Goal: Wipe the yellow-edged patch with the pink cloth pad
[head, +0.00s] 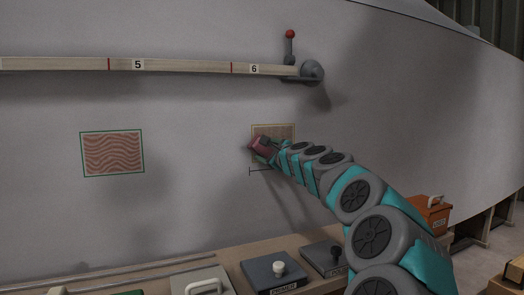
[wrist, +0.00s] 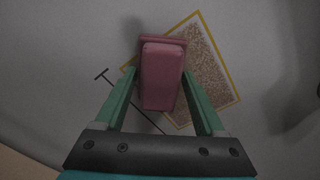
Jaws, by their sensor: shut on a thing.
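The yellow-edged patch (head: 284,130) is a speckled brown rectangle on the grey hull wall, partly hidden by my arm in the head view. It shows in the wrist view (wrist: 206,62) too, tilted, behind and to the right of the pad. The pink cloth pad (head: 263,147) is held between the fingers of my gripper (head: 267,155). In the wrist view the pad (wrist: 162,75) sits between both green fingers (wrist: 157,95) and covers part of the patch's left edge. I cannot tell whether the pad touches the wall.
A green-edged patch (head: 112,153) with wavy red lines is on the wall at left. A numbered rail (head: 180,66) with a red-knobbed lever (head: 290,45) runs above. Below, a bench holds a primer box (head: 275,270), another dark box (head: 322,255) and an orange box (head: 428,214).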

